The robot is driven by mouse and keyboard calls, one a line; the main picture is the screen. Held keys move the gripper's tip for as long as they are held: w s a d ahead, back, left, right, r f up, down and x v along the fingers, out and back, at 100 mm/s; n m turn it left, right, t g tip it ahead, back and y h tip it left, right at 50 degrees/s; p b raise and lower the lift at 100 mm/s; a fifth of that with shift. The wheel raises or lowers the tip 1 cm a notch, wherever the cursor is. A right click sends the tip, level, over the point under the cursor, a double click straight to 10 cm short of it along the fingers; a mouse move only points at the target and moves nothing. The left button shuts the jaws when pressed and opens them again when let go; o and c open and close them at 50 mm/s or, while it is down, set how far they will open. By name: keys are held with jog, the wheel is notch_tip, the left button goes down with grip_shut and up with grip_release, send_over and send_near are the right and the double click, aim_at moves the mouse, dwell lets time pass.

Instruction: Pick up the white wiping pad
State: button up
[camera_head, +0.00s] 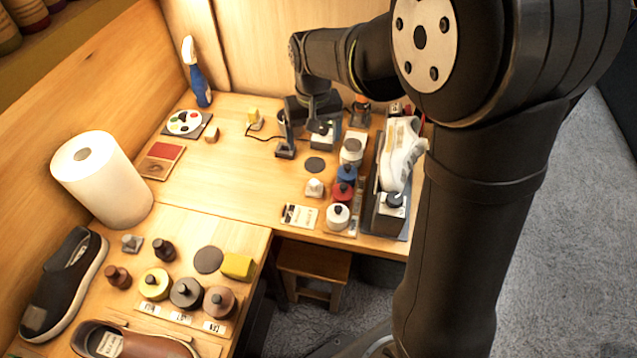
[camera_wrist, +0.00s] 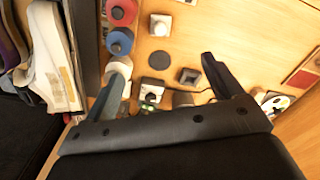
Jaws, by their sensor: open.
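The white wiping pad (camera_head: 315,188) looks like a small pale block with a raised knob. It sits on the bench left of the red-topped jar, and shows near the top of the wrist view (camera_wrist: 160,24). My gripper (camera_head: 306,142) is open and empty, farther back over the bench than the pad. In the wrist view my gripper (camera_wrist: 163,69) has its fingers spread, and the pad lies beyond the fingertips. Nothing covers the pad in either view.
A dark disc (camera_head: 315,164) lies just behind the pad. Jars with blue (camera_head: 346,173), red (camera_head: 344,191) and white (camera_head: 337,215) line its right side, beside a white sneaker (camera_head: 401,152). A label card (camera_head: 300,216) lies in front. The bench to the left is clear.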

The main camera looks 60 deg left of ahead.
aim_at(314, 182)
notch_tip(314, 182, down, 18)
jog(key=n, duration=0.5)
jog(key=shift+s+r, duration=0.1)
jog(key=shift+r, duration=0.1)
jog(key=shift+c, duration=0.3)
jog(key=c, duration=1)
